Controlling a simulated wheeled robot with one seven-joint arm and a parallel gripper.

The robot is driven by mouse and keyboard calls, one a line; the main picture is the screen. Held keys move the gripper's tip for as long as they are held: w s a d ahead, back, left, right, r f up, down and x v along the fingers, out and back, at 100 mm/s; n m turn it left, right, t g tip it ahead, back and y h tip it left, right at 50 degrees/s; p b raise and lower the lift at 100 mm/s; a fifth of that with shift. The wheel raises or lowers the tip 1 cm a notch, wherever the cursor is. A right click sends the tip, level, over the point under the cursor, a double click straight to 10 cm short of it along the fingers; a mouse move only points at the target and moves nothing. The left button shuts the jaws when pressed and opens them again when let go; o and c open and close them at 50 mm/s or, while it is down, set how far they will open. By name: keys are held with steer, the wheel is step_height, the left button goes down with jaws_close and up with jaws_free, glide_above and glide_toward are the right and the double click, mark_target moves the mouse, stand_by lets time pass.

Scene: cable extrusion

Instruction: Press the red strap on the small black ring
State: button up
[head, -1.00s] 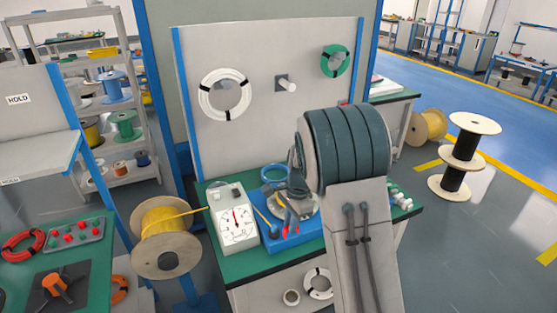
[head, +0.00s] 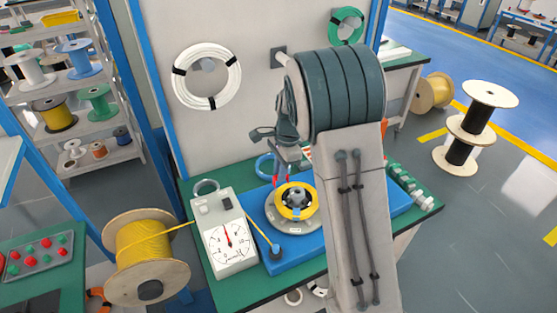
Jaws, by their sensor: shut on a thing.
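My gripper (head: 284,174) hangs above the work table, partly hidden by my own arm. It is shut; a small bit of red (head: 276,182) shows at its fingertips, which fits the red strap, but its shape is too small to make out. Just below is a yellow cable coil (head: 284,209) around a dark hub on a grey round plate (head: 292,227), on a blue base (head: 262,208). I cannot make out a separate small black ring; the dark hub (head: 296,198) is the nearest dark round thing. The gripper appears apart from the coil.
A white dial meter (head: 228,240) stands left of the blue base. White (head: 206,75) and green (head: 347,25) coils hang on the panel.

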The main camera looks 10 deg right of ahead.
steer(key=b, duration=0.6)
glide_above(279, 202)
steer(key=f, duration=0.8)
steer(key=shift+d, duration=0.25)
steer(key=shift+f+b, duration=0.85)
steer(key=shift+f, duration=0.6)
steer(key=shift+s+f, duration=0.1)
steer(key=shift+f, duration=0.45)
stand_by(0.9)
steer(key=o, duration=0.9)
steer(key=shift+c, duration=0.2)
